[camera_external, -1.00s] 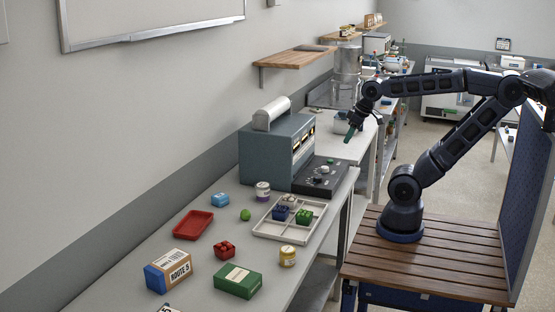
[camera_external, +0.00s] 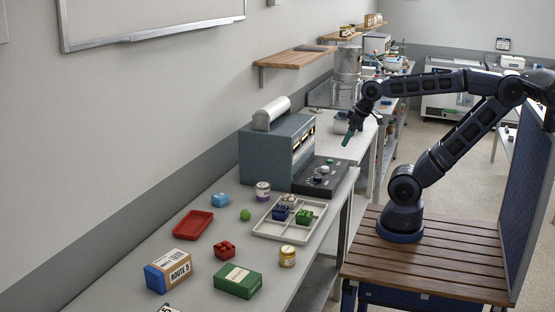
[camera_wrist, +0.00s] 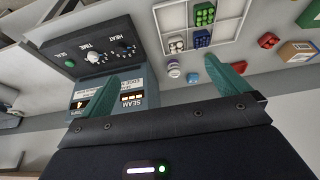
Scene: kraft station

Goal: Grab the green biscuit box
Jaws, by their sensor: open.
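The green biscuit box (camera_external: 237,281) lies flat on the grey bench near the front, with a pale label on top. In the wrist view a green box (camera_wrist: 311,14) is cut off at the upper right edge. My gripper (camera_external: 348,137) is raised over the far part of the bench, well away from the box and beyond the grey machine. In the wrist view my gripper (camera_wrist: 162,73) has its two green fingers spread wide, with nothing between them.
Around the box are a red brick (camera_external: 225,249), a yellow jar (camera_external: 287,256) and a "ROUTE 5" carton (camera_external: 169,272). A divided tray (camera_external: 268,235) with bricks stands farther back. The grey machine (camera_external: 270,150) stands between my gripper and the front bench.

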